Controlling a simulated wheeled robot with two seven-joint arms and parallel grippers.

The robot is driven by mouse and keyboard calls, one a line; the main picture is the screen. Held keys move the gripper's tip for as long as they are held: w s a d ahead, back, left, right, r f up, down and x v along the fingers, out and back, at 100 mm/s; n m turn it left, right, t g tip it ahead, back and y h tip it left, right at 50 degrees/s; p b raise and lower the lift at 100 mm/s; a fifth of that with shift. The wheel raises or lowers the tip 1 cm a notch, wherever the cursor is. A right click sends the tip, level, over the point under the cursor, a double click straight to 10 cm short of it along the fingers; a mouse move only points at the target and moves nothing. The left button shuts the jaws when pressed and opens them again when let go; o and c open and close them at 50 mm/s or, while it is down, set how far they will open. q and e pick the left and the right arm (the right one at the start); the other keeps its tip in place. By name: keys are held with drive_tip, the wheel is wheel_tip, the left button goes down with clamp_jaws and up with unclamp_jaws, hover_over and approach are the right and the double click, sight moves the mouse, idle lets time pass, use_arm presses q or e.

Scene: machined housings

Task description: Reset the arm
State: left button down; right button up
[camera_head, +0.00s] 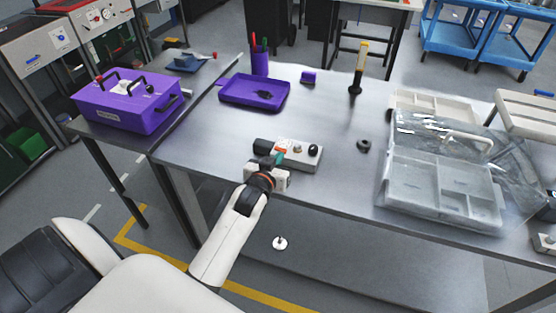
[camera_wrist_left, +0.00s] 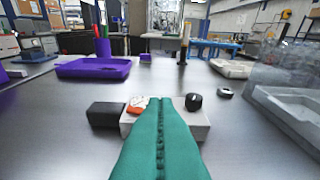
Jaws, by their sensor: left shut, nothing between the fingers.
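My left gripper (camera_head: 279,160) is over the front edge of the steel table, its arm coming up from the lower left. In the left wrist view its two teal fingers (camera_wrist_left: 160,104) lie against each other, shut and empty. They point at a small grey-white housing (camera_head: 300,154) with a black end block, an orange-red part and a black knob. The housing also shows in the wrist view (camera_wrist_left: 195,122), partly hidden behind the fingers. I cannot tell whether the fingertips touch it. My right gripper is not clearly in view.
A purple tray (camera_head: 254,103), a pen cup (camera_head: 260,64) and a black ring (camera_head: 363,146) are on the table (camera_head: 335,190). A clear-lidded organiser box (camera_head: 440,205) fills the right side. A purple toolbox (camera_head: 128,118) stands at left. Cut-off black and white parts show at the right edge.

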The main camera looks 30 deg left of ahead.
use_arm(q)
drive_tip(key=shift+a, duration=0.1)
idle(0.4)
drive_tip(key=s+d+f+m+g+h, duration=0.15)
drive_tip(key=s+d+g, duration=0.25)
drive_tip(key=s, duration=0.6)
drive_tip(key=s+d+f+m+g+h, duration=0.1)
drive_tip(key=s+d+f+m+g, duration=0.2)
drive_tip(key=s, duration=0.6)
drive_tip(key=s+d+f+m+g+h, duration=0.15)
drive_tip(key=s+d+g, duration=0.3)
drive_tip(key=s, duration=0.55)
wheel_tip(320, 180, down, 26)
drive_tip(key=g, duration=0.1)
drive_tip(key=s+a+f+g+b, duration=0.1)
drive_tip(key=s+a+f, duration=0.2)
drive_tip(key=s+f, duration=1.4)
drive_tip(key=shift+s+n+y, duration=0.15)
drive_tip(key=shift+n+y, duration=0.15)
drive_tip(key=shift+y, duration=0.1)
